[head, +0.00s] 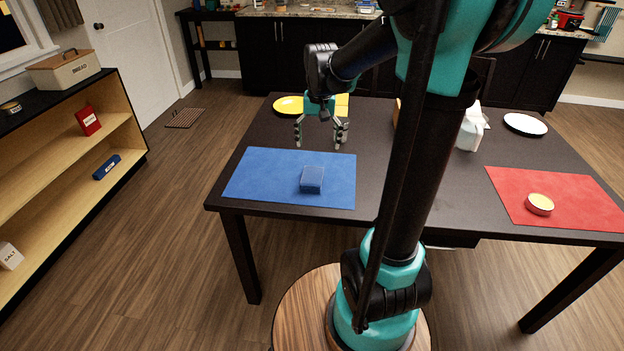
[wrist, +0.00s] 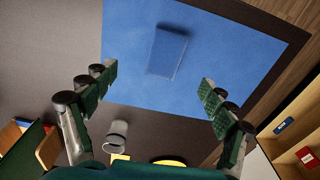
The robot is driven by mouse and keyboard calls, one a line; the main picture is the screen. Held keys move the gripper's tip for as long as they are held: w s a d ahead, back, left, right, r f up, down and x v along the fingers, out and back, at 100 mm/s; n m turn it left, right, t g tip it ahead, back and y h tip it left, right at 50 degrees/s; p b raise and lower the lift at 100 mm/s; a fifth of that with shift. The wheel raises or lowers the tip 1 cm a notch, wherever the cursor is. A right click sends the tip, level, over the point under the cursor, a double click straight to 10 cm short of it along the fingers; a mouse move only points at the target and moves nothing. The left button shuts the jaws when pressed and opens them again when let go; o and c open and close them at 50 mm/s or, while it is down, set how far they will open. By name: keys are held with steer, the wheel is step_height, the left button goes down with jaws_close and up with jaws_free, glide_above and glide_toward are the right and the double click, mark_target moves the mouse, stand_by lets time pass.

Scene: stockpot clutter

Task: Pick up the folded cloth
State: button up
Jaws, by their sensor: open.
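The folded cloth (head: 312,180) is a small blue block-like bundle lying on a blue placemat (head: 250,178) at the table's left front. It also shows in the wrist view (wrist: 167,53), tilted a little, beyond my fingertips. My gripper (head: 319,144) hangs above the table near the back edge of the blue placemat, fingers pointing down. In the wrist view my gripper (wrist: 158,80) is spread wide, with nothing between its fingers. The cloth is apart from the fingers and unobstructed in both views.
A yellow plate (head: 288,105) lies behind my gripper. A grey cup (wrist: 117,134) shows between the finger bases in the wrist view. At right are a white jug (head: 469,134), a white plate (head: 525,124) and a red placemat (head: 580,200) bearing a round tin (head: 540,204).

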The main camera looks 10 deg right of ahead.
steer(key=w+r, duration=0.2)
steer(key=w, duration=0.1)
glide_above(312, 174)
steer(key=shift+m+g, duration=0.3)
steer(key=f, duration=1.2)
steer(key=shift+s+d+f, duration=0.1)
steer(key=shift+s+f, duration=0.15)
steer(key=shift+s, duration=0.15)
steer(key=shift+w+f, duration=0.15)
steer(key=shift+f, duration=1.15)
steer(key=shift+w+f, duration=0.1)
steer(key=shift+f, duration=1.2)
steer(key=c, duration=1.3)
steer(key=shift+c, duration=0.2)
steer(key=shift+r, duration=0.1)
step_height(312, 174, up, 20)
